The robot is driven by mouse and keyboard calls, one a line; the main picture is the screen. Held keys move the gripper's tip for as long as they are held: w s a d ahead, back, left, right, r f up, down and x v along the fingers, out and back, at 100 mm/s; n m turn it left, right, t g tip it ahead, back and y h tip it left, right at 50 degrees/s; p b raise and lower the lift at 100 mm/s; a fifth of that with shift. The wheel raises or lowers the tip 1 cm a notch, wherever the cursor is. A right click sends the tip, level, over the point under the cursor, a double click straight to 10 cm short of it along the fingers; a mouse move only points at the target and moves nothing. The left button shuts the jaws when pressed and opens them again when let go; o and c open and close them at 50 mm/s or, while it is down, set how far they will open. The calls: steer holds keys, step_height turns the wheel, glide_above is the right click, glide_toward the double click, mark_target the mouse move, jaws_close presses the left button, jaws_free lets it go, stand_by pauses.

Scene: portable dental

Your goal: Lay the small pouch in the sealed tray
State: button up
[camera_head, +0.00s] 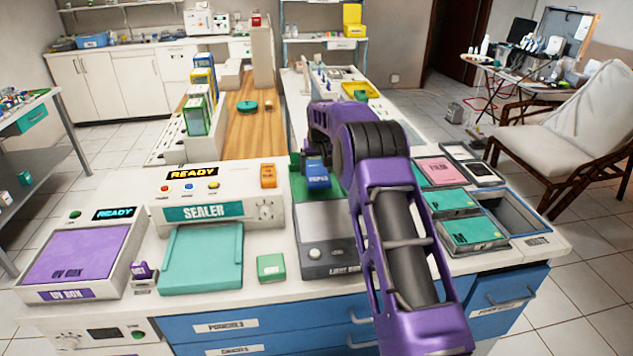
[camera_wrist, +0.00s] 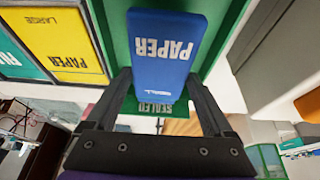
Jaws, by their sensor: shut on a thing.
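The small pouch (camera_head: 318,178) is blue and marked PAPER. In the wrist view the pouch (camera_wrist: 163,45) is gripped by its sides, with its label facing the camera. My gripper (camera_wrist: 160,85) is shut on it, one dark finger on each side. The sealed tray (camera_head: 296,170) is green and lies under and around the pouch, behind the light box. In the wrist view the tray (camera_wrist: 112,25) fills the space behind the pouch, and its SEALED label shows below it. I cannot tell whether the pouch touches the tray floor. My arm hides the tray's right side.
The grey light box (camera_head: 328,262) is in front of the tray. The sealer (camera_head: 225,212) and an orange packet (camera_head: 268,176) stand to its left. Teal packs (camera_head: 472,232), a pink pack (camera_head: 437,171) and an open grey bin (camera_head: 528,222) are right of my arm.

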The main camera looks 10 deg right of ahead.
mark_target(317, 174)
steer(key=shift+f, duration=2.3)
steer(key=shift+f, duration=0.2)
steer(key=o, duration=1.3)
steer(key=shift+r, duration=0.3)
steer(key=v, duration=1.1)
steer(key=shift+s+r, duration=0.15)
steer(key=shift+r, duration=0.25)
